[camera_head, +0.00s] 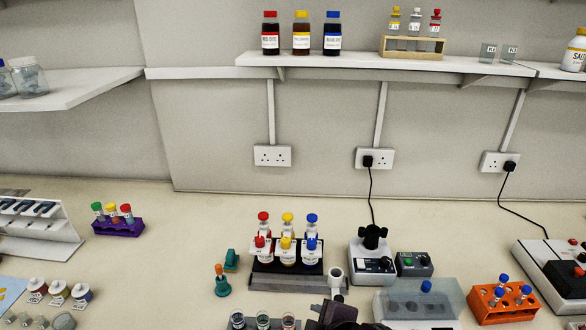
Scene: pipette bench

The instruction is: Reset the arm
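A dark, bulky shape (343,315) is cut off by the bottom edge, right of centre. It looks like part of my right arm or gripper, but its fingers cannot be made out. A short white cylinder with a dark opening (336,278) stands just above it; I cannot tell whether they touch. My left gripper is not in view. A black rack (262,266) with red-, yellow- and blue-capped bottles stands behind the dark shape.
A mixer-like device (371,262), a translucent box (405,308) and an orange tube rack (496,307) stand to the right. A purple tube rack (118,226) and a white pipette stand (45,240) are left. The bench between the purple and black racks is mostly clear.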

